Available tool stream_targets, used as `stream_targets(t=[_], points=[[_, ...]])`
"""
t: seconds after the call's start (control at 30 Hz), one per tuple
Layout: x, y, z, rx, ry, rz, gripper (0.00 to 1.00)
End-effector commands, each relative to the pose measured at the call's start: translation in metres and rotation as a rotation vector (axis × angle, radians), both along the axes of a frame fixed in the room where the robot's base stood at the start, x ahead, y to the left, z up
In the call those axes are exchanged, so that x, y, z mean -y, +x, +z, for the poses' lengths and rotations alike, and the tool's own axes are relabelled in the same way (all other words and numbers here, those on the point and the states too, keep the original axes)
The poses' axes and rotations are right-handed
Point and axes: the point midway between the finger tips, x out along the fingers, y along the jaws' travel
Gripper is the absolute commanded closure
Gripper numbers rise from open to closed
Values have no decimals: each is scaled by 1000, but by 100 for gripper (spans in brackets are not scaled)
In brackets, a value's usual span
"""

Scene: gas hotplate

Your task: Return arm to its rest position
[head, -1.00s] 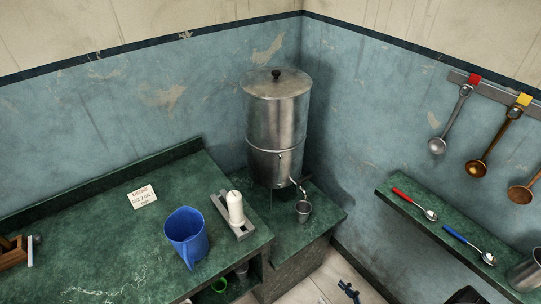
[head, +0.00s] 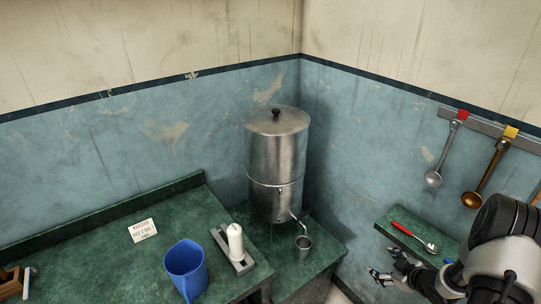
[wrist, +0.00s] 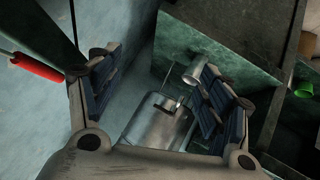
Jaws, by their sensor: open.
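My arm reaches in from the lower right of the head view. My gripper (head: 388,266) hangs in front of the wall shelf, left of its front edge, with its fingers pointing left. In the wrist view my gripper (wrist: 162,84) has its two dark-blue-padded fingers spread wide, with nothing held between them. Beyond the fingers the steel urn (wrist: 155,125) and a small metal cup (wrist: 196,70) show at a distance. My forearm hides part of the shelf and wall on the right.
The urn (head: 276,155) and cup (head: 303,246) stand in the corner. A blue jug (head: 185,268) and white candle-like cylinder (head: 235,240) are on the green counter. A red-handled spoon (head: 412,236) lies on the shelf (head: 390,222). Ladles (head: 434,178) hang above.

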Motion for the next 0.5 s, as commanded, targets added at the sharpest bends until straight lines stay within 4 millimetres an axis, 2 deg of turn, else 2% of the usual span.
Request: stream_targets(t=[0.03,0.23,0.37,0.5], points=[[3,11,31,-11,-45,-28,28],[6,23,131,-71,-159,-188,28],[-8,12,195,-103,-190,-300,28],[-33,-16,257,-135,-186,-415,28]])
